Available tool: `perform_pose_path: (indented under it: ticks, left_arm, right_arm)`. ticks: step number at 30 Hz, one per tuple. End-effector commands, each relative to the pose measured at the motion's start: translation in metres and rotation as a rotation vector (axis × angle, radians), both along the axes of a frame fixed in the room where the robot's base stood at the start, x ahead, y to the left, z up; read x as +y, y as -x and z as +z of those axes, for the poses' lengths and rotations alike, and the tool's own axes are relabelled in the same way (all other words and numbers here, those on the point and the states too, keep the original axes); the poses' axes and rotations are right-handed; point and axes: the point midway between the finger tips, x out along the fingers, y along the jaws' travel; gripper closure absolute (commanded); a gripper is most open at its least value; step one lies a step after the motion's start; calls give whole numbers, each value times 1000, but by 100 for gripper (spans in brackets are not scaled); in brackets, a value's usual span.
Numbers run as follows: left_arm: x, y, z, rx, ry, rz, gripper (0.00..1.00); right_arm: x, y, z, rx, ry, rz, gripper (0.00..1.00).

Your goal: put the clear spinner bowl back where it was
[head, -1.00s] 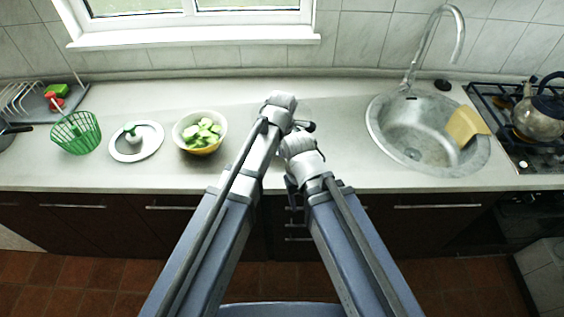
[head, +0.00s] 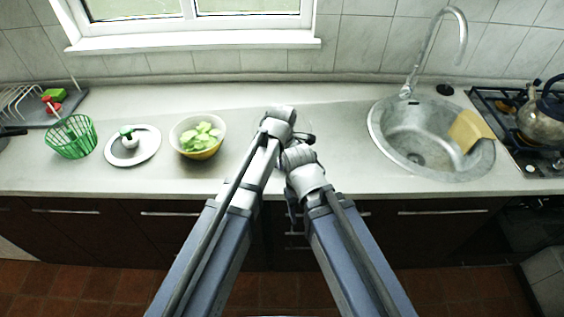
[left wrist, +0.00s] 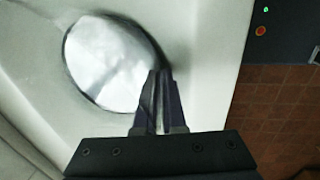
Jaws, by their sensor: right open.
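The clear spinner bowl (left wrist: 108,62) shows in the left wrist view as a pale, round, glassy shape over the white counter. My left gripper (left wrist: 160,75) has its fingers close together across the bowl's rim. In the head view my left gripper (head: 302,137) is over the counter, and my arms hide most of the bowl there. My right gripper (head: 291,208) is lower, near the counter's front edge, open, with its fingers mostly hidden by its own wrist. The green spinner basket (head: 72,138) and the white lid with a green knob (head: 146,150) stand at the left.
A bowl of sliced green vegetables (head: 199,153) stands left of my arms. The sink (head: 400,135), with a yellow board (head: 468,131) in it, is at the right, beside the stove with a kettle (head: 541,120). The counter (head: 345,160) is bare between my arms and the sink.

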Motion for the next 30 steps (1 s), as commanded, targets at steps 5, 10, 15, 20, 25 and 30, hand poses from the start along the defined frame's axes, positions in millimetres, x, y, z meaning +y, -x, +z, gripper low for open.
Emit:
perform_pose_path:
  ticks: [5,10,15,20,25,30]
  left_arm:
    - [0,0,0,0,0,0,71]
    - [0,0,0,0,0,0,66]
    - [0,0,2,0,0,0,66]
    - [0,1,9,0,0,0,66]
    - [0,3,25,0,0,0,66]
    - [0,7,49,0,0,0,66]
  right_arm:
    - [0,0,0,0,0,0,41]
    - [0,0,0,0,0,0,41]
    - [0,0,2,0,0,0,41]
    - [0,0,9,0,0,0,41]
    - [0,0,25,0,0,0,41]
    - [0,0,49,0,0,0,41]
